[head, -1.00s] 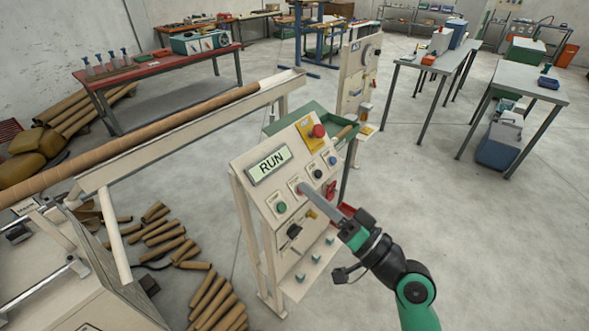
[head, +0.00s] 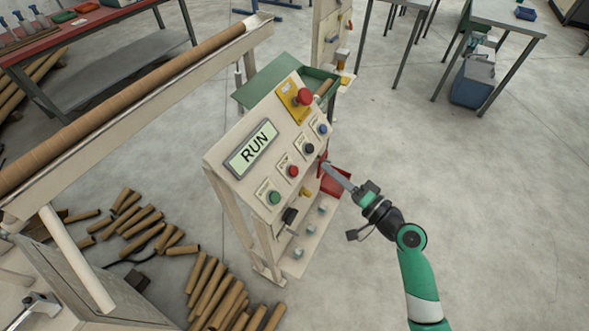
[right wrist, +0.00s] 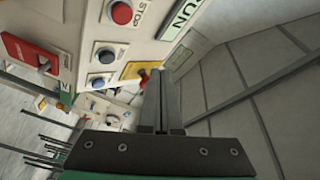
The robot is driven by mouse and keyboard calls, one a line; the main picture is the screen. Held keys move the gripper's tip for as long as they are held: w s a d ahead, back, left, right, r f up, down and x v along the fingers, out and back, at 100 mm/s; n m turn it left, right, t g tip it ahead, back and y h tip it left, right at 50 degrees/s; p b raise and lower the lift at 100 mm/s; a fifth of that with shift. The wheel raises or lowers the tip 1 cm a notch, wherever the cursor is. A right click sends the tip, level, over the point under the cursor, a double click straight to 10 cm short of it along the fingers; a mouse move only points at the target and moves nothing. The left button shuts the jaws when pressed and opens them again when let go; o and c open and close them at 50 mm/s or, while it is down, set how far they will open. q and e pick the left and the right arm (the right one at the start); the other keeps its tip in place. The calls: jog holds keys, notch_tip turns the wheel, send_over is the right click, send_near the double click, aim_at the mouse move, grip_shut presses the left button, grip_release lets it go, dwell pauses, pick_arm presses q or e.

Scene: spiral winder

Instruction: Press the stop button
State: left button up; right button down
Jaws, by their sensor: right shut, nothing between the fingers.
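The control panel (head: 238,130) shows RUN on its display (head: 251,148). The stop button (head: 293,171) is a red button between a green button (head: 274,197) and a dark one (head: 309,148). In the right wrist view the red button (right wrist: 122,12) has a STOP label beside it. My right gripper (head: 324,164) is shut and empty, its tip by the panel's right edge, right of the stop button and apart from it in the picture. In the right wrist view its fingers (right wrist: 161,78) point toward the panel, below and right of the red button. My left gripper is out of view.
A red mushroom button (head: 305,96) sits on a yellow plate at the panel's top. A yellow knob (head: 306,191) and a black switch (head: 290,215) are lower down. A long cardboard tube (head: 130,100) lies on a rail at left; cut tubes (head: 210,290) lie on the floor.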

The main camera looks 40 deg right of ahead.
aim_at(294, 171)
jog(key=shift+f, duration=0.1)
jog(key=w+a+f+b, duration=0.2)
jog(key=w+f+b, duration=0.3)
jog(key=w, duration=0.1)
jog(key=shift+w+a+f, duration=0.15)
jog(key=shift+a+f, duration=0.1)
jog(key=shift+a, duration=0.05)
dwell(1.9)
jog(key=shift+w+a+f+b, duration=0.2)
jog(key=shift+w+b, duration=0.1)
jog(key=shift+b, duration=0.2)
